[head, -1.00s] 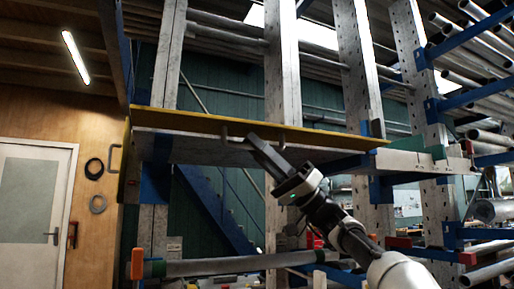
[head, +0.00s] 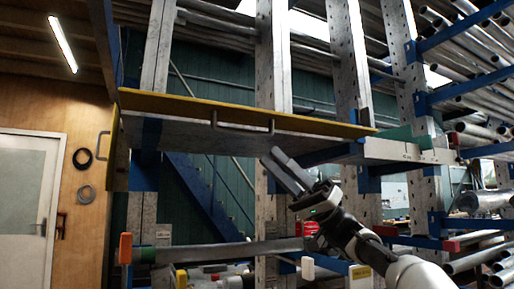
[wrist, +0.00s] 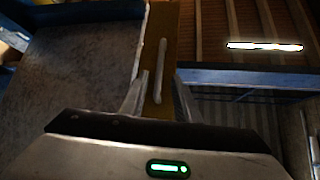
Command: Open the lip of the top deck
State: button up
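The top deck (head: 190,133) is a long flat shelf on the rack. A yellow lip (head: 330,124) runs along its front edge, with a grey bar handle (head: 243,129) on it. My gripper (head: 272,160) is below and right of the handle in the head view, apart from it. In the wrist view my gripper (wrist: 160,95) has its two fingers spread with nothing held. The yellow lip (wrist: 172,40) and the handle (wrist: 161,70) show beyond the gap between the fingers. The distance to the handle is hard to judge.
Blue rack arms and upright posts (head: 274,55) stand behind and beside the deck. A lower padded bar (head: 215,251) crosses below. Stacked pipes (head: 470,80) fill the right side. A white door (head: 25,190) is at the left.

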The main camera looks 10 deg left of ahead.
jog(key=v, duration=0.7)
jog(key=shift+d+f, duration=0.2)
jog(key=shift+f, duration=0.05)
jog(key=shift+a, duration=0.1)
